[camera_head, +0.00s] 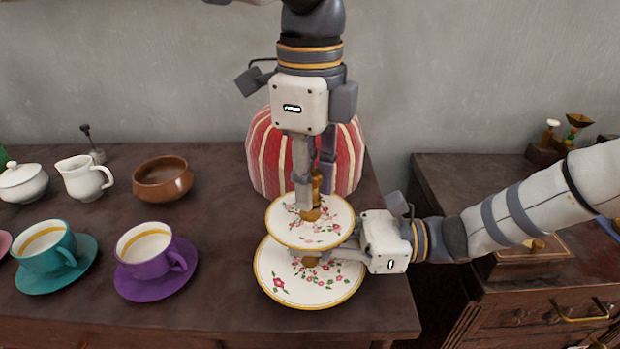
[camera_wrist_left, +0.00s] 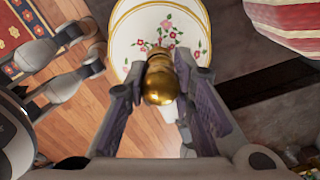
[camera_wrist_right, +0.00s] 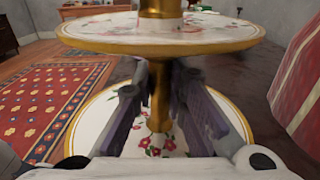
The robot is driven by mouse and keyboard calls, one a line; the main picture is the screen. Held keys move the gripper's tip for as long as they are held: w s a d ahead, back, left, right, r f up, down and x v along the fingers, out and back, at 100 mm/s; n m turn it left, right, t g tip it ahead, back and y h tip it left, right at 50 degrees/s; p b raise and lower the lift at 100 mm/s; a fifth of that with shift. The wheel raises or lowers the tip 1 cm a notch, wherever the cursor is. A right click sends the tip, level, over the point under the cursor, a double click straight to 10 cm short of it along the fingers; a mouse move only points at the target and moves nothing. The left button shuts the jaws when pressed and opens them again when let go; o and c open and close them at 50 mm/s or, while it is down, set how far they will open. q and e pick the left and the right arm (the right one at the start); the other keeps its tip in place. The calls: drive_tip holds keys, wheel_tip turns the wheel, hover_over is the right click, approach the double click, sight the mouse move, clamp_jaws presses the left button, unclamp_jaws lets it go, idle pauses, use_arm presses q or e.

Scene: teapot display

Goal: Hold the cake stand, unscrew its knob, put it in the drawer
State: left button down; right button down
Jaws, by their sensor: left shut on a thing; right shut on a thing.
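The two-tier cake stand has white floral plates with gold rims, an upper plate (camera_head: 285,222) and a lower plate (camera_head: 330,293). It stands near the right front corner of the dark table. My left gripper (camera_head: 312,208) points down from above and is shut on the gold knob (camera_wrist_left: 160,82) on top of the stand. The knob is partly hidden by the fingers in the head view. My right gripper (camera_wrist_right: 160,120) comes in from the right between the plates and is shut on the gold stem (camera_wrist_right: 159,95). A drawer with a brass handle (camera_head: 582,311) is in the cabinet at the right.
A red striped tea cosy (camera_head: 262,155) stands close behind the stand. A purple cup (camera_head: 145,248), a teal cup (camera_head: 45,250) and a brown bowl (camera_head: 162,180) stand to the left. A small wooden box (camera_head: 525,262) sits on the right cabinet. A gap separates table and cabinet.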

use_arm(q)
drive_tip(key=shift+r, duration=0.2)
idle(0.4)
drive_tip(key=shift+r, duration=0.9)
drive_tip(key=shift+r, duration=2)
use_arm(e)
drive_tip(key=c, duration=1.5)
unclamp_jaws()
drive_tip(key=shift+c, duration=0.2)
